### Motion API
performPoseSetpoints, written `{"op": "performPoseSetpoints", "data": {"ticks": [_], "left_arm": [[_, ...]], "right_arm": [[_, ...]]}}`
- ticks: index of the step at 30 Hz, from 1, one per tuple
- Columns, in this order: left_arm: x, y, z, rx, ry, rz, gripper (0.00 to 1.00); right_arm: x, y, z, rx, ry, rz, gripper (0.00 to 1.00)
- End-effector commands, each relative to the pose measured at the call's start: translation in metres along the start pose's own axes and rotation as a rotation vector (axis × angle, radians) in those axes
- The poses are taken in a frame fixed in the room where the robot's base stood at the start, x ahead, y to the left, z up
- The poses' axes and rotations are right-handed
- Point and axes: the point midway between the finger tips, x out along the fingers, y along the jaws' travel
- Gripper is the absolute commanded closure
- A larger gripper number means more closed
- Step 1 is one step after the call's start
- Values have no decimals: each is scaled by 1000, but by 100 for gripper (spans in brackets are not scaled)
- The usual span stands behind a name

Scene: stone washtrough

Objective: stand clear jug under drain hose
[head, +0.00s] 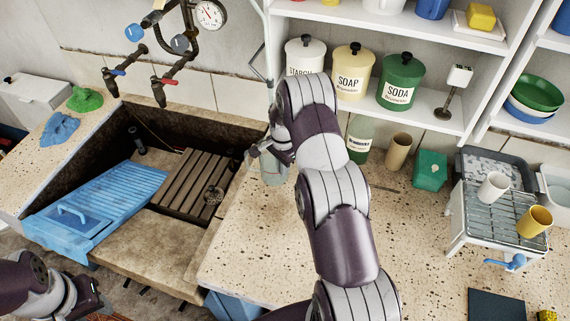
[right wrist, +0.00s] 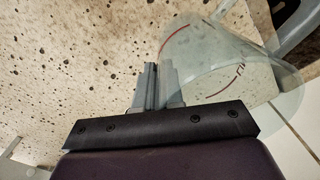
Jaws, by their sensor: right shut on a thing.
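The clear jug (head: 273,172) is at the back left of the speckled counter, beside the trough's right edge. It is see-through with red marks in the right wrist view (right wrist: 225,60). My right gripper (head: 265,148) is at the jug; its fingers (right wrist: 156,85) are closed together at the jug's side, on what looks like its handle. I cannot tell whether the jug's base touches the counter. A grey hose (head: 264,30), seemingly the drain hose, runs down the wall behind; its lower end is hidden by my right arm. My left gripper (head: 92,298) is low at the left, its fingers unclear.
The stone trough (head: 120,250) holds a blue washboard (head: 95,208) and a slatted wooden rack (head: 190,180). A green bottle (head: 360,138), a tan cup (head: 398,150) and a green box (head: 430,170) stand right of my arm. A dish rack (head: 480,235) is farther right.

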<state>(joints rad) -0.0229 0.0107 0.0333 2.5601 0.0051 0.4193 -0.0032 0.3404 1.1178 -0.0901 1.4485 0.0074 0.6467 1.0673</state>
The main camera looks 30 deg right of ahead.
Motion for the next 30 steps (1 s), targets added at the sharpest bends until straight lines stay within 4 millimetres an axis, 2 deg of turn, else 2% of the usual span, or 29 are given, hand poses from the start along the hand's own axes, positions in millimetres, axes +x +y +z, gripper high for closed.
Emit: {"op": "performPoseSetpoints", "data": {"ticks": [10, 12, 13, 23, 26, 30], "left_arm": [[6, 0, 1, 0, 0, 0, 57], [5, 0, 1, 0, 0, 0, 57], [5, 0, 1, 0, 0, 0, 57], [3, 0, 0, 0, 0, 0, 57], [-3, 0, 0, 0, 0, 0, 57], [-20, 0, -2, 0, 0, 0, 57]], "right_arm": [[7, 0, 0, 0, 0, 0, 100], [6, 0, 0, 0, 0, 0, 73], [6, 0, 0, 0, 0, 0, 63], [4, 1, 0, 0, 0, 0, 63], [-4, 1, -1, -1, 0, 0, 63], [-29, 3, -3, -3, 0, -1, 63]]}}
